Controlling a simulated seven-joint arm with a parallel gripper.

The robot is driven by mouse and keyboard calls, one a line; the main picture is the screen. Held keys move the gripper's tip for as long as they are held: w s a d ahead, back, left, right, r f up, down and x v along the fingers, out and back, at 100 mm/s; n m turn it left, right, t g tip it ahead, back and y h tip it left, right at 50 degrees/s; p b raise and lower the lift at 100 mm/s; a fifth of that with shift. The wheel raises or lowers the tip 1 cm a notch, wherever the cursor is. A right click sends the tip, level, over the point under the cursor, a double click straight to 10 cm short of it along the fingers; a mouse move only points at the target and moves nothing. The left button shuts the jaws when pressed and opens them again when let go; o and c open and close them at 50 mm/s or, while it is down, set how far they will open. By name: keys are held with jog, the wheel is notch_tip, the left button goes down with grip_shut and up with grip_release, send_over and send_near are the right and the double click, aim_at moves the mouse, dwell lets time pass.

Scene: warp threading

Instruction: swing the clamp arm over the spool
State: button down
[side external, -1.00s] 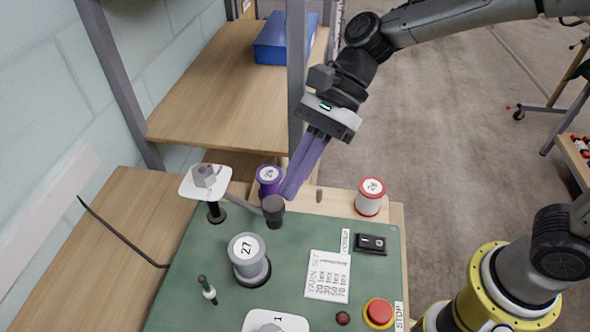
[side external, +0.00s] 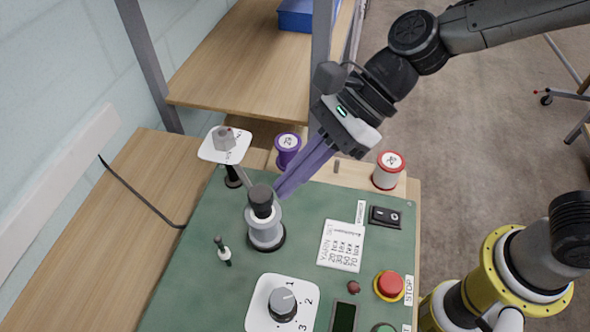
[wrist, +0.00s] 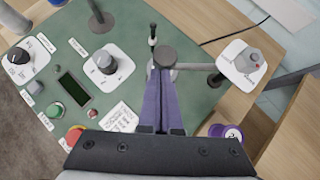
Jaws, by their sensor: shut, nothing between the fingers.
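The clamp arm (side external: 243,181) is a thin grey bar that runs from its dark post (side external: 233,176) to a black cylindrical end (side external: 261,198). In the side view this black end is over the top of the grey spool (side external: 266,236), hiding its number label. In the wrist view the clamp's round dark end (wrist: 179,59) covers most of the spool. My gripper (side external: 279,192) has long purple fingers, shut and empty. Its fingertips (wrist: 160,71) are right beside the clamp end; I cannot tell whether they touch it.
A purple spool (side external: 288,148) and a red-and-white spool (side external: 389,170) stand behind. A white knob plate (side external: 225,145) sits by the clamp post. A black switch (side external: 385,217), red stop button (side external: 390,286) and yarn card (side external: 342,246) occupy the right side. A small dark-tipped peg (side external: 222,251) stands left.

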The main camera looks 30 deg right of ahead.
dwell(0.4)
jog(key=s+d+r+t, duration=0.25)
jog(key=d+r, duration=0.65)
jog(key=d, duration=0.6)
jog(key=s+d+f+n+t+h, duration=0.1)
jog(key=s+d+f+n+h, duration=0.2)
jog(key=d+n, duration=0.6)
jog(key=s+d+f+n+t+h, duration=0.1)
jog(key=s+d+f+n+h, duration=0.3)
jog(key=d+n, duration=0.6)
jog(key=shift+s+h, duration=0.75)
jog(key=shift+h, duration=0.25)
jog(key=shift+r, duration=0.1)
dwell(0.7)
